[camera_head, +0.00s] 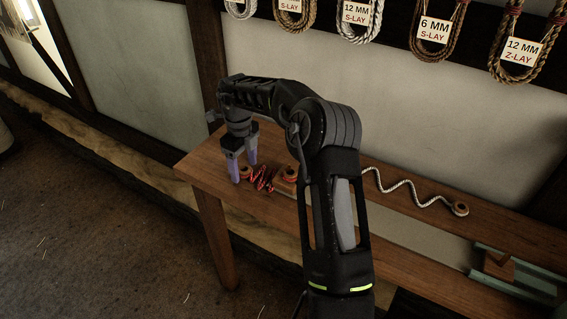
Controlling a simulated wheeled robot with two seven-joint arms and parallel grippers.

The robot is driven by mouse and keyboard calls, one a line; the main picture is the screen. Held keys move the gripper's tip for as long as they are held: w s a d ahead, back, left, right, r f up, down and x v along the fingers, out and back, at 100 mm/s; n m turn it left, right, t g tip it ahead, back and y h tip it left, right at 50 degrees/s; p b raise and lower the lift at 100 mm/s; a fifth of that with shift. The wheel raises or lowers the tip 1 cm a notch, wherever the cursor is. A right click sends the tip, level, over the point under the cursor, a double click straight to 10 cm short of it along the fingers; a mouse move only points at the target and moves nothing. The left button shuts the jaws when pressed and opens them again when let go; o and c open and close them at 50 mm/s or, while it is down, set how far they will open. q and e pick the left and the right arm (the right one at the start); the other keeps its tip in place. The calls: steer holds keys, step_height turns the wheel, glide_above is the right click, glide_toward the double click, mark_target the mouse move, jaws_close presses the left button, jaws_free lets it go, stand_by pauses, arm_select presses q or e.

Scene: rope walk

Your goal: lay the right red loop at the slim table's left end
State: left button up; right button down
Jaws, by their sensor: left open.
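The slim table (208,168) is a long brown wooden bench running from the centre left to the lower right. At its left end lies a wavy red cord (262,181), with a small round wooden piece (246,173) at its left side. A red loop (290,174) shows to the right of the cord, partly hidden by my arm. My left gripper (244,172) points down, open, over the table's left end by the wooden piece. I cannot tell whether its fingers touch anything. My right gripper is out of view.
A wavy white rope (408,186) ends in a wooden knob (460,209) farther right on the table. A green holder (515,284) with a wooden block (499,264) stands at the right. Labelled rope coils (433,30) hang on the wall. My arm covers the table's middle.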

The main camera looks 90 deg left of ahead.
arm_select(q)
step_height(320, 180, up, 8)
stand_by(0.7)
steer(key=shift+f, duration=0.15)
stand_by(0.8)
